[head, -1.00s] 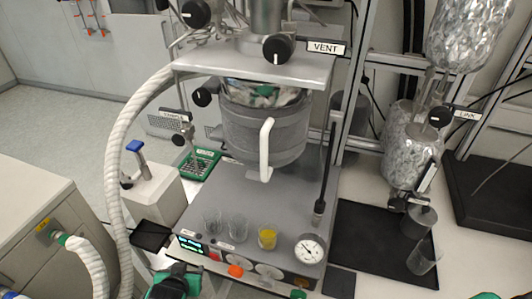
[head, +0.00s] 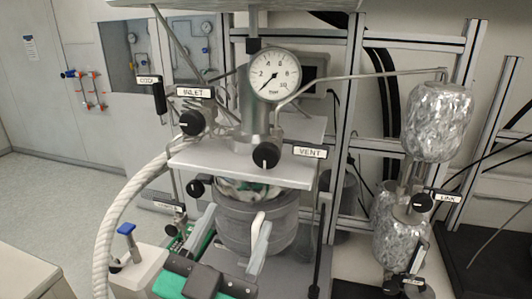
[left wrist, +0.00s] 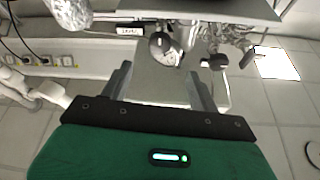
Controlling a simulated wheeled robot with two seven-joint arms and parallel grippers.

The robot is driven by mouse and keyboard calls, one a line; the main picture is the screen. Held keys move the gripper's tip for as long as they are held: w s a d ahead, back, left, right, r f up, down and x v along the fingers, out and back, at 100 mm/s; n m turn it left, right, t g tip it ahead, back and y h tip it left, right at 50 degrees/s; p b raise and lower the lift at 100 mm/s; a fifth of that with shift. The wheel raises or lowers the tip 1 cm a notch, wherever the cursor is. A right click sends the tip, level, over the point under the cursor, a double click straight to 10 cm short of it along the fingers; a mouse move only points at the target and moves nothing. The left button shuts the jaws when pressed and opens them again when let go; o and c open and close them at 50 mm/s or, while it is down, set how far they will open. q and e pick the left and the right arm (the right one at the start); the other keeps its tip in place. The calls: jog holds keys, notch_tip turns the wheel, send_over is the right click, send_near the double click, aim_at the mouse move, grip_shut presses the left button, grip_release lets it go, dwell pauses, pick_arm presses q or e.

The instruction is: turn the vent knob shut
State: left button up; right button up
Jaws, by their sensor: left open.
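The vent knob (head: 266,155) is a black round knob with a white mark pointing down, at the front of the reactor's top plate. Its white VENT label (head: 309,152) is just to its right. My left gripper (head: 233,230) is open, with green body and grey fingers, below and in front of the plate near the grey vessel (head: 230,220). It is apart from the vent knob. In the left wrist view the open fingers (left wrist: 160,78) have nothing clearly between them. My right gripper is not in view.
The inlet knob (head: 192,122) is left of the vent knob. A pressure gauge (head: 273,75) stands above the top plate (head: 200,157). Foil-wrapped cylinders (head: 437,120) and the link knob (head: 422,202) are at right. A white hose (head: 112,215) curves at left.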

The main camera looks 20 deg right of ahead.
aim_at(264, 161)
pick_arm(q)
jog(key=p+x, duration=0.6)
jog(key=x, duration=0.6)
jog(key=shift+w+d+r+p, duration=0.1)
jog(key=shift+w+r+p, duration=0.05)
jog(key=shift+r+p, duration=0.15)
jog(key=shift+w+d, duration=0.35)
jog(key=shift+w, duration=0.1)
jog(key=c, duration=1)
jog(key=shift+o, duration=0.2)
